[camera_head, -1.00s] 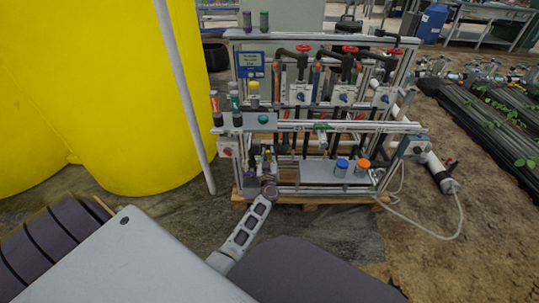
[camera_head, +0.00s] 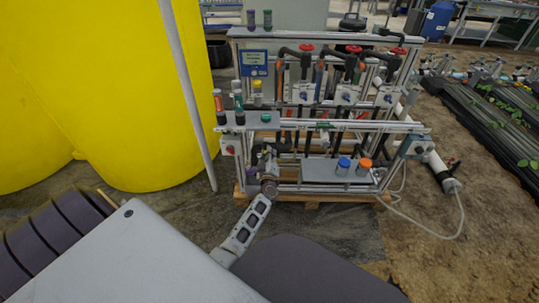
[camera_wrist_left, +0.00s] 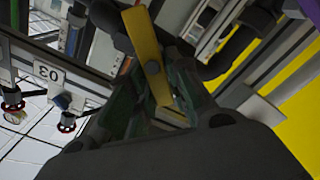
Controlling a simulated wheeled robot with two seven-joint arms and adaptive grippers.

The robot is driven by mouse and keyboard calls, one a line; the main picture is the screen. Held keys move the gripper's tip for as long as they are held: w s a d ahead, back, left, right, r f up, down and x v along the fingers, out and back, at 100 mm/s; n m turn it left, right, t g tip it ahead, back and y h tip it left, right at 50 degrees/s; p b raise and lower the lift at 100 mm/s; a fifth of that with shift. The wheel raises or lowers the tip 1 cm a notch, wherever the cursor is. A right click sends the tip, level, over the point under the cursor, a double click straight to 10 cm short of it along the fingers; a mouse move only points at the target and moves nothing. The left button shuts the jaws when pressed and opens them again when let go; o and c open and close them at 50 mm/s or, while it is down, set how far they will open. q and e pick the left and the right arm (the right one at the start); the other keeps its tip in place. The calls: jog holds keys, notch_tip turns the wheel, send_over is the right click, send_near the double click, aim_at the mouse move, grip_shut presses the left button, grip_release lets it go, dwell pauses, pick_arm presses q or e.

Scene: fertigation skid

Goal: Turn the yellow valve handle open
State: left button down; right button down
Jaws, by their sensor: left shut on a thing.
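The yellow valve handle (camera_wrist_left: 145,48) is a flat bar with a round bolt, on a dark pipe in the left wrist view. My left gripper (camera_wrist_left: 156,92) has its dark green fingers on either side of the handle's lower end and is shut on it. The bar stands slightly tilted in that view. In the head view my left gripper (camera_head: 262,163) is at the lower left of the skid (camera_head: 330,126), and the handle cannot be made out there. The right gripper is not in view.
Two capped bottles, blue (camera_head: 343,166) and orange (camera_head: 363,167), stand on the skid's lower shelf. Dark pipes crowd the gripper. A large yellow tank (camera_head: 130,100) and a pale upright pipe (camera_head: 185,90) stand to the left. Floor in front of the skid is partly open.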

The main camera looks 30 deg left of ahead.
pick_arm(q)
jog(key=shift+s+a+f+n, duration=0.1)
jog(key=shift+n, duration=0.45)
jog(key=shift+a+f+n, duration=0.1)
jog(key=shift+n, duration=0.45)
jog(key=n, duration=0.1)
jog(key=n+b, duration=0.1)
jog(key=shift+f+n, duration=0.3)
jog(key=shift+n, duration=0.1)
jog(key=shift+s+a+f+n+b, duration=0.1)
jog(key=shift+f+n+b, duration=0.1)
jog(key=shift+n, duration=0.4)
jog(key=shift+f+n+b, duration=0.1)
jog(key=shift+n+b, duration=0.1)
jog(key=shift+n, duration=1)
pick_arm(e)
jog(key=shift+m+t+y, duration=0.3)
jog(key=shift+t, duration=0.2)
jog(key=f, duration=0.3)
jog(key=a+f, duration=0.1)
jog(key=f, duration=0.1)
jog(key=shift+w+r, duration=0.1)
pick_arm(q)
jog(key=c, duration=1.4)
grip_release()
jog(key=shift+r+m, duration=0.15)
jog(key=shift+m, duration=0.15)
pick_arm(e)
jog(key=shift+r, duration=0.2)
